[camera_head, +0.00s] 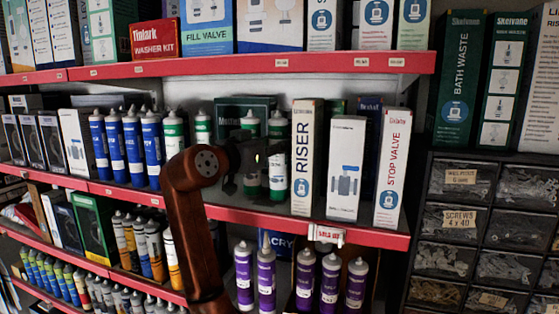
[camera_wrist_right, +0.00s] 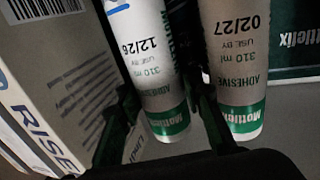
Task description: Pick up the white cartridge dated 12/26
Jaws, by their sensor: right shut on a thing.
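The white cartridge dated 12/26 (camera_wrist_right: 140,52) has green bands and stands between the two fingers of my right gripper (camera_wrist_right: 160,112) in the right wrist view. The gripper is shut on it. In the head view my right gripper (camera_head: 260,158) reaches in at the shelf from the left, and this cartridge (camera_head: 278,178) appears just left of the RISER box. A similar cartridge dated 02/27 (camera_wrist_right: 236,60) is close beside it, outside the grip. The head view does not clearly show whether the held cartridge is off the shelf. My left gripper is not in view.
The RISER box (camera_head: 303,170) is close on the right of the cartridge; it also shows in the wrist view (camera_wrist_right: 45,120). Blue cartridges (camera_head: 133,150) stand to the left. The red shelf edge (camera_head: 270,217) runs below, another shelf (camera_head: 300,64) above.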

